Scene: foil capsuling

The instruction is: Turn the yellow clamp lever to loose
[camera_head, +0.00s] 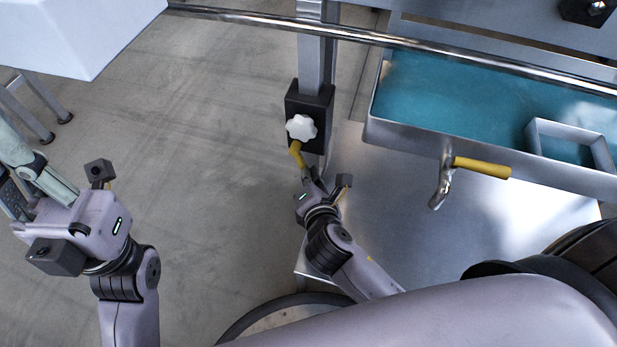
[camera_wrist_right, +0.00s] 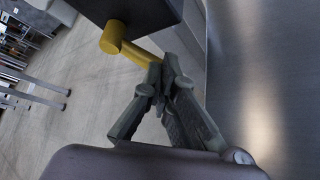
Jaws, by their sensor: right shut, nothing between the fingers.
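The yellow clamp lever (camera_head: 297,152) sticks out below a black clamp block (camera_head: 292,106) that has a white star knob (camera_head: 301,127) and sits on an upright metal post. In the right wrist view the lever (camera_wrist_right: 130,48) runs from a round hub under the block toward my fingers. My right gripper (camera_head: 308,175) is shut and empty, with its fingertips (camera_wrist_right: 163,84) at the lever's free end. I cannot tell whether they touch it. My left gripper (camera_head: 22,172) is at the left edge, away from the lever, its fingertips partly out of frame.
A metal basin of blue-green liquid (camera_head: 440,88) stands at the right, with a yellow-handled tap (camera_head: 483,167) on its front. A steel plate (camera_head: 390,200) lies below it. A metal rail (camera_head: 260,20) crosses above. The floor (camera_head: 210,130) left of the post is clear.

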